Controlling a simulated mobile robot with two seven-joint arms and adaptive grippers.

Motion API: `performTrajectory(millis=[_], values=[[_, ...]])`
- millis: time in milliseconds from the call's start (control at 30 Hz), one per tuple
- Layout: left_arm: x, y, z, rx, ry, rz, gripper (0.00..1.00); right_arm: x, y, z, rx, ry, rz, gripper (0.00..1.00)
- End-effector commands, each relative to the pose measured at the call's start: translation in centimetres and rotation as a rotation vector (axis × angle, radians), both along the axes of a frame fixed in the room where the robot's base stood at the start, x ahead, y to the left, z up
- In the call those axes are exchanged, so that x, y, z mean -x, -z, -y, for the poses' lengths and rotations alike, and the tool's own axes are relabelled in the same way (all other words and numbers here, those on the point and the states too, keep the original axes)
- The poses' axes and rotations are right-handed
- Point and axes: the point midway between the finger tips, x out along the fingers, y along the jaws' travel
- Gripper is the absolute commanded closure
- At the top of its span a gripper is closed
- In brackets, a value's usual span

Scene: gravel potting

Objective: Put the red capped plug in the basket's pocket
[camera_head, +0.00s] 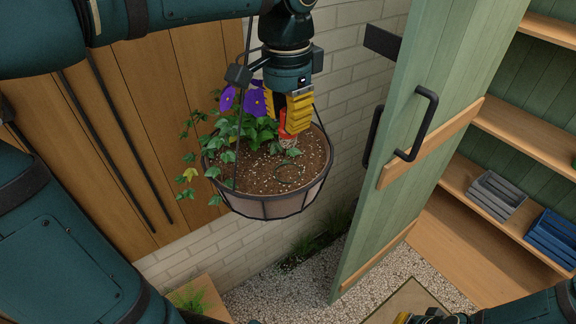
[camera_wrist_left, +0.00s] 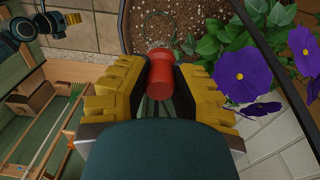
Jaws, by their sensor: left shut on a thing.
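The basket (camera_head: 270,206) hangs by dark rods in front of the wall and is filled with brown soil. My left gripper (camera_head: 297,122) points down over the soil with its yellow fingers shut on the red capped plug (camera_head: 287,132). In the left wrist view the plug's red cap (camera_wrist_left: 160,76) sits between the two yellow fingers. Its paler lower part is close above the soil; I cannot tell if it touches. A thin dark ring, perhaps the pocket (camera_head: 291,174), shows in the soil nearer the camera than the plug. My right gripper (camera_head: 408,318) barely shows at the bottom edge.
Purple flowers (camera_head: 244,100) and trailing ivy (camera_head: 188,176) fill the basket's left side, close to my left gripper. A green door (camera_head: 420,120) with a black handle stands open to the right. Shelves (camera_head: 520,140) with crates are beyond it. Gravel lies below.

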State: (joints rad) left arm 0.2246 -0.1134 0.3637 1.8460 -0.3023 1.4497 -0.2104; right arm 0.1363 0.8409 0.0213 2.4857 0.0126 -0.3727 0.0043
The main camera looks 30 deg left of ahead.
Motion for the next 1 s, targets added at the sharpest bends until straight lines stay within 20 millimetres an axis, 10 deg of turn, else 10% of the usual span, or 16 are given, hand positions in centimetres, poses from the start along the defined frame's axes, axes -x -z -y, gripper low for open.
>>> performTrajectory(millis=[733, 1000], values=[[0.1, 9.4, 0.0, -0.001, 0.0, -0.004, 1.0, 0.0, 1.9, -0.1, 0.004, 0.001, -0.001, 1.0], [0.0, 10.0, 0.0, -0.001, 0.0, 0.0, 1.0, 0.0, 2.0, -0.1, 0.004, 0.001, -0.001, 1.0]])
